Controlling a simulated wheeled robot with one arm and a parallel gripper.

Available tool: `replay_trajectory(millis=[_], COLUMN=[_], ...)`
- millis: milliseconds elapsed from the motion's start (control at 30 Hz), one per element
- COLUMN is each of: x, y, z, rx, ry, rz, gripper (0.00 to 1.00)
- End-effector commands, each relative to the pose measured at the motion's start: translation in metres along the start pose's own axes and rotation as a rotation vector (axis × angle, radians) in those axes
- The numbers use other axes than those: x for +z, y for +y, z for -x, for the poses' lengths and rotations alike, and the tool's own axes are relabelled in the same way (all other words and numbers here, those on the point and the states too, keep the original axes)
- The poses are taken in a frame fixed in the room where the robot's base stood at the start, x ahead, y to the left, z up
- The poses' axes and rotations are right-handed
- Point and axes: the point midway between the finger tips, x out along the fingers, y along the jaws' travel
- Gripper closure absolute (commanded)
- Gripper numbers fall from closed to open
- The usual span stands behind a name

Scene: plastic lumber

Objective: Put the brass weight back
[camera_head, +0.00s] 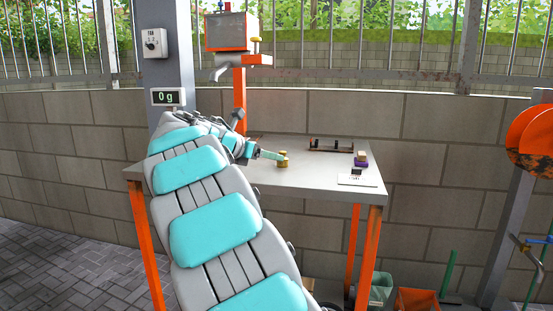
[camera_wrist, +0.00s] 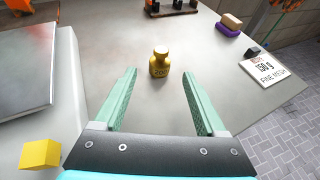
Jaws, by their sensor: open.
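The brass weight (camera_wrist: 160,65) stands upright on the grey table, a small yellow knobbed cylinder with a marking I cannot fully read. In the head view the brass weight (camera_head: 283,159) shows just beyond my fingers. My gripper (camera_wrist: 161,73) is open, with one green finger on each side of the weight and the tips about level with it. No contact shows. In the head view my gripper (camera_head: 272,156) reaches over the table from the left. A dark rack (camera_head: 331,146) with upright pegs or weights lies at the table's back; part of the rack (camera_wrist: 172,12) shows in the wrist view.
A card reading 150 g fine mesh (camera_wrist: 273,68) and a tan-and-purple block (camera_wrist: 230,24) lie right. The display (camera_head: 166,97) reads 0 g. An orange-framed hopper (camera_head: 230,32) stands behind.

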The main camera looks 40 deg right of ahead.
Motion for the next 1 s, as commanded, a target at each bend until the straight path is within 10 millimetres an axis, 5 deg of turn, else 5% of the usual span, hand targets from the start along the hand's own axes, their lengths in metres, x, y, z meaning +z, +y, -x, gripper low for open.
replay_trajectory(millis=[333, 1000], x=[0.000, -0.001], y=[0.000, 0.000], z=[0.053, 0.058], rx=[0.001, -0.002], ry=[0.001, 0.002], rz=[-0.001, 0.000], gripper=[0.26, 0.26])
